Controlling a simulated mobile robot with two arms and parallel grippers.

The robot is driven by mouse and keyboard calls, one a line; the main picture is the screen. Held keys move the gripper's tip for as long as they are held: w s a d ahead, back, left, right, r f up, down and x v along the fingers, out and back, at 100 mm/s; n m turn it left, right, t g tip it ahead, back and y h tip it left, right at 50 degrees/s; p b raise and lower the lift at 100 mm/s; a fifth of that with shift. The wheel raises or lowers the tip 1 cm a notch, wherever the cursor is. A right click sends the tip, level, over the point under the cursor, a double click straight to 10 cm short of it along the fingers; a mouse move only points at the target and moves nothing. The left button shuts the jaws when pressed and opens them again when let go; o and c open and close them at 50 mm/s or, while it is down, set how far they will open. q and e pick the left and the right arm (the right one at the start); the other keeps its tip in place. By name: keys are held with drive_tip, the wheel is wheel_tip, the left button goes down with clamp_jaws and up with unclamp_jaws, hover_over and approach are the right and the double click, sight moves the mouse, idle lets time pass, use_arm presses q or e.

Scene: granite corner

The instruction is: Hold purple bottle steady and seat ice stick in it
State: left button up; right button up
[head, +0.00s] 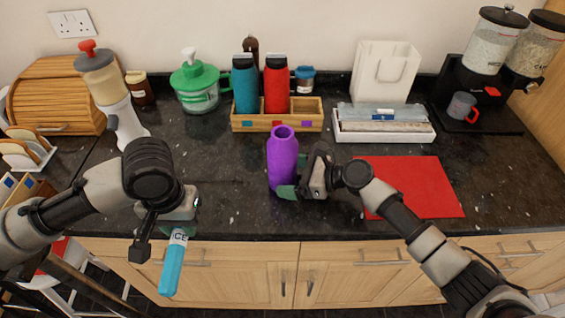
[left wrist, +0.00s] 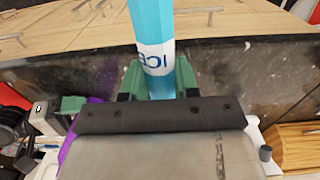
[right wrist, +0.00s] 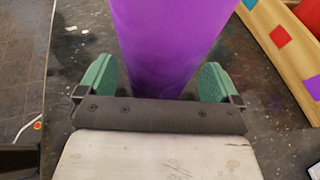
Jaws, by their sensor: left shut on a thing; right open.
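The purple bottle (head: 283,160) stands upright and open-topped on the dark counter. My right gripper (head: 287,191) is open low at the bottle; in the right wrist view the bottle (right wrist: 165,45) stands between the green fingers (right wrist: 160,80), with a gap visible at the right finger. My left gripper (head: 180,222) is shut on the blue ice stick (head: 172,265), labelled ICE, which hangs down in front of the counter's front edge, slightly tilted. In the left wrist view the stick (left wrist: 153,30) is between the green fingers (left wrist: 160,82). The stick is well left of the bottle and apart from it.
A wooden tray (head: 240,125) holds a teal and a red bottle behind the purple one. A white tray (head: 350,137) with boxes stands back right. A red mat (head: 425,190) lies right of my right gripper. The counter (head: 235,165) left of the purple bottle is clear.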

drive_tip(key=shift+w+a+f, duration=0.1)
drive_tip(key=shift+a+f, duration=0.05)
drive_tip(key=shift+a, duration=0.45)
drive_tip(key=c, duration=0.7)
